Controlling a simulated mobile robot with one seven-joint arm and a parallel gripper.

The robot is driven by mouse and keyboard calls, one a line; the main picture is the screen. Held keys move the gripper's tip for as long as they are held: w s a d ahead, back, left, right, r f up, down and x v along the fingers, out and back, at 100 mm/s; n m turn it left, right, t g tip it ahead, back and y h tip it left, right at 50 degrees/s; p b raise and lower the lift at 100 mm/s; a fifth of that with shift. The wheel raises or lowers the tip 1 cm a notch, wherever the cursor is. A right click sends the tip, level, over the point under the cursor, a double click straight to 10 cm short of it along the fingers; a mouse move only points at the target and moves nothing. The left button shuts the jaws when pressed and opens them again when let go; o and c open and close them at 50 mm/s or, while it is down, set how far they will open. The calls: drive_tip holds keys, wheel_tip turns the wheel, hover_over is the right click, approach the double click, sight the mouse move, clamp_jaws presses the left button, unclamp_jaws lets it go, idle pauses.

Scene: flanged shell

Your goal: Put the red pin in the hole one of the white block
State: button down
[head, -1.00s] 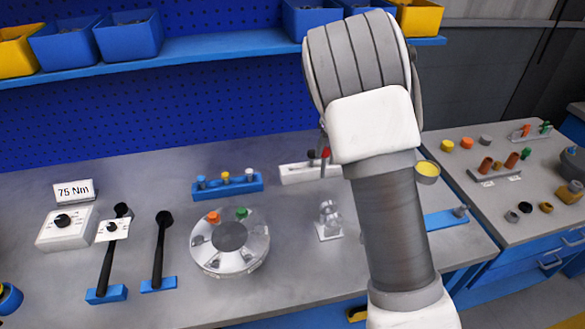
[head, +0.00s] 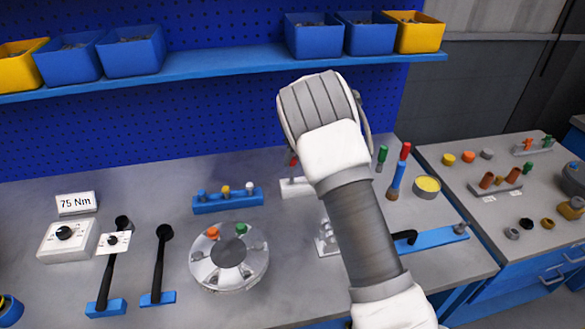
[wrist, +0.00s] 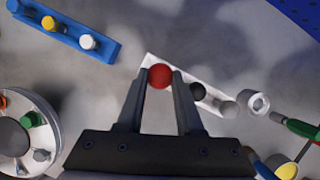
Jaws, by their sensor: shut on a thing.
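The red pin (wrist: 160,76) is between the fingertips of my gripper (wrist: 161,80), which is shut on it. In the wrist view its round red head lies over the left end of the white block (wrist: 213,97). In the head view a bit of the red pin (head: 293,160) shows above the white block (head: 296,188), left of my arm. Its lower end is hidden, so I cannot tell whether it touches the block.
A blue block (head: 228,202) with several pins is to the left, with a round flanged shell (head: 230,258) in front of it. Screwdrivers (head: 397,175) and a yellow-topped cup (head: 427,187) stand to the right. A blue shelf (head: 200,65) with bins hangs behind.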

sight(292, 166)
drive_tip(key=shift+a+f, duration=0.1)
drive_tip(key=shift+f, duration=1.95)
drive_tip(key=c, duration=0.6)
unclamp_jaws()
drive_tip(key=shift+f, duration=0.15)
drive_tip(key=shift+o, duration=0.2)
